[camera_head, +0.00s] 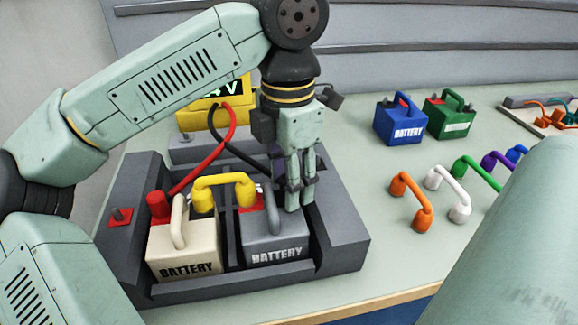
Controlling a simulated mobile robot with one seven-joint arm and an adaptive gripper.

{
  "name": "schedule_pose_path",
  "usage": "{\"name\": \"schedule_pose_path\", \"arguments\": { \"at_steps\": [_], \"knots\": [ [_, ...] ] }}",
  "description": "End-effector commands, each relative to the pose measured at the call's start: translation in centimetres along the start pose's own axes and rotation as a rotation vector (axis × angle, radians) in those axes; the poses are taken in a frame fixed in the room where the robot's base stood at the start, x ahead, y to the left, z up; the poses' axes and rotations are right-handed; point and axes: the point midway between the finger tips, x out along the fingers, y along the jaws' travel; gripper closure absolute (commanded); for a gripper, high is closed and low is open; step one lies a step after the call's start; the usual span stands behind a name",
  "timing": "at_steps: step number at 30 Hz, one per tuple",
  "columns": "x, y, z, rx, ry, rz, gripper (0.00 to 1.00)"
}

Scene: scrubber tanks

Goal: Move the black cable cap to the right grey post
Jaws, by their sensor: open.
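The black cable (232,152) leaves the yellow meter (205,114) and runs right, down behind my gripper. Its cap is hidden there, so I cannot tell what it sits on. My gripper (299,202) points down over the right side of the grey battery (276,243). It is open, and its fingertips reach the battery's top edge in the picture; whether they touch it I cannot tell. The right grey post is not clearly visible; my gripper covers that area.
A white battery (185,249) stands left of the grey one in a dark tray (340,240). A yellow jumper (223,182) bridges them. The red cable (205,165) ends in a red cap (158,206). Blue (400,120) and green (449,117) batteries and several coloured jumpers stand right.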

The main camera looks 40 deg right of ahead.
Motion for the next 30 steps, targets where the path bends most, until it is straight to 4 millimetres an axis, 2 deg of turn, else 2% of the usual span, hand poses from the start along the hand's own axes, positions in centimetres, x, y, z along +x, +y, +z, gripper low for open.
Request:
{"name": "schedule_pose_path", "arguments": {
  "at_steps": [20,30],
  "knots": [
    [0.01,0.01,-0.01,0.0,0.0,0.0,0.58],
    [0.0,0.0,0.0,0.0,0.0,0.0,0.81]
  ]
}}
